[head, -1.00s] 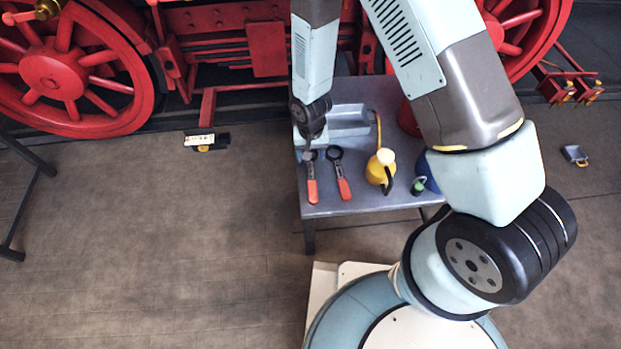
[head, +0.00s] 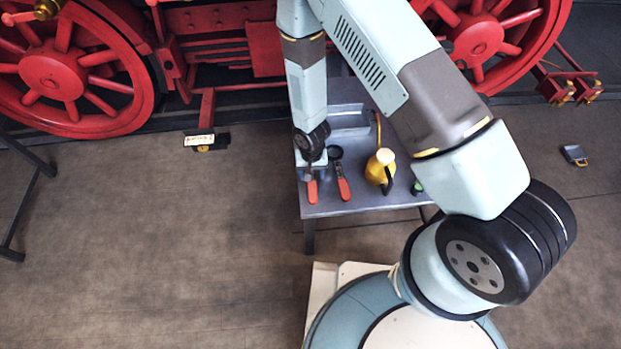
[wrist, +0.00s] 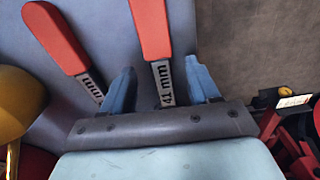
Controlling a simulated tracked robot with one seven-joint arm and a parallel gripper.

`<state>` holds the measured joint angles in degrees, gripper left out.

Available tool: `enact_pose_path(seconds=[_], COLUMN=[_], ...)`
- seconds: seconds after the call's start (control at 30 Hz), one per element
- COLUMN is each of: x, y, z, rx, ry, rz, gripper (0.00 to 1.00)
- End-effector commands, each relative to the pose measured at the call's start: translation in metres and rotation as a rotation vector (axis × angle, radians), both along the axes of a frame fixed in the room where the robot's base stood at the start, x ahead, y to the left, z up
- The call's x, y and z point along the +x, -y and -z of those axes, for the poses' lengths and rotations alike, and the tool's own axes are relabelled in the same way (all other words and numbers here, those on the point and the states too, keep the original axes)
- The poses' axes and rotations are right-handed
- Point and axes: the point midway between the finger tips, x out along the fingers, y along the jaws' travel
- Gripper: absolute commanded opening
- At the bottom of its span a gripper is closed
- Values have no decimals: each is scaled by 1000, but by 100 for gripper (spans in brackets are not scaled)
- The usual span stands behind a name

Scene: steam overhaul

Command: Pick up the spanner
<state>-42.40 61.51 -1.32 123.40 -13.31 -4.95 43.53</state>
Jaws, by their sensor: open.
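Two spanners with red handles lie on the grey table. The left spanner (head: 312,190) has its head end hidden under my gripper (head: 309,172) in the head view. In the wrist view this spanner (wrist: 151,28) shows "41 mm" on its shank, which lies between the two blue fingers of my gripper (wrist: 164,90). The fingers are apart, one on each side of the shank; I cannot tell whether they touch it. The other spanner (head: 343,187) lies just to the right in the head view. It also shows in the wrist view (wrist: 55,38), outside the fingers, its size marking partly hidden.
The grey table (head: 330,208) also holds a yellow oil can (head: 380,167) and a small green-topped item (head: 417,187), right of the spanners. A grey tray-like block (head: 349,118) stands behind them. The red locomotive wheels (head: 75,75) stand beyond. The floor to the left is mostly clear.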

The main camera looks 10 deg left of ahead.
Motion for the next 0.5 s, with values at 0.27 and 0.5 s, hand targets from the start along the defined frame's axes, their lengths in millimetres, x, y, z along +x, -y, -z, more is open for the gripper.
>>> enact_pose_path(seconds=[0.27,0.5], x=[0,0], y=[-1,-1], z=[18,18], rx=[1,1], ry=[1,1], rz=[-2,-1], gripper=[61,58])
